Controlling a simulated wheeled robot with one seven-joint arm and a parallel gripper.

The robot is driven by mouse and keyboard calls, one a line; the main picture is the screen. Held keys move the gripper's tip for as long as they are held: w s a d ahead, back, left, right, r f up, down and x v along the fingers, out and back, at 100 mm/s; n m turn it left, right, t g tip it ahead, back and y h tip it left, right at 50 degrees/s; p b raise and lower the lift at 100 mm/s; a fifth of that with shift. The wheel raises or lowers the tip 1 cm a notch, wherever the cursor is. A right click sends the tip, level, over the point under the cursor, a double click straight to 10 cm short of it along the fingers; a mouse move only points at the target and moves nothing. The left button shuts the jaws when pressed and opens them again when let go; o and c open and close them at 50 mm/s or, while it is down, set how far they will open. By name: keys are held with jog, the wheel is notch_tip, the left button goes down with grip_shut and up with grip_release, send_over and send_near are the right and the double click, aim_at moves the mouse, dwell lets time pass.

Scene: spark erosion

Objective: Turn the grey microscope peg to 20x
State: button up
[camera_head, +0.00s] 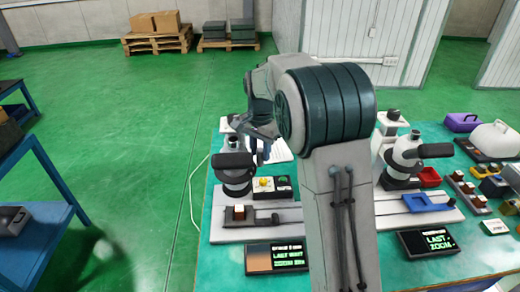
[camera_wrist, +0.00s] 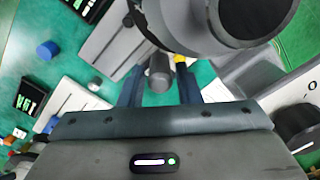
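In the wrist view a grey cylindrical peg (camera_wrist: 158,74) sticks out from the side of a microscope (camera_wrist: 190,22), whose dark round end fills the top right. My gripper (camera_wrist: 159,92) is open, with one finger on each side of the peg and a visible gap on both sides. In the head view my gripper (camera_head: 258,146) is just behind the left microscope (camera_head: 235,172), which has a dark head over a light base. The peg cannot be made out there. A display (camera_head: 277,257) in front reads "LAST" and "ZOOM"; its smaller text is unclear.
A second, white microscope (camera_head: 404,158) with a blue holder (camera_head: 428,202) and its own display (camera_head: 428,241) stands right of my arm. A control box with a yellow knob (camera_head: 264,183) sits beside the left microscope. Several parts crowd the table's right end.

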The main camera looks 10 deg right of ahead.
aim_at(260, 149)
jog(key=shift+r, duration=0.1)
notch_tip(260, 149, up, 14)
jog(key=shift+b, duration=0.35)
jog(key=s+d+f+n+t, duration=0.1)
jog(key=s+d+f+n, duration=0.1)
jog(key=s, duration=0.7)
jog(key=s+d+f+n+t, duration=0.1)
jog(key=s+f+n, duration=0.3)
jog(key=s, duration=0.6)
jog(key=s+d+f+n+t, duration=0.1)
jog(key=s+d+f+n, duration=0.1)
jog(key=s, duration=0.8)
notch_tip(260, 149, down, 2)
jog(key=shift+s+d+f+n, duration=0.25)
jog(key=shift+d+n, duration=0.15)
jog(key=shift+n, duration=0.1)
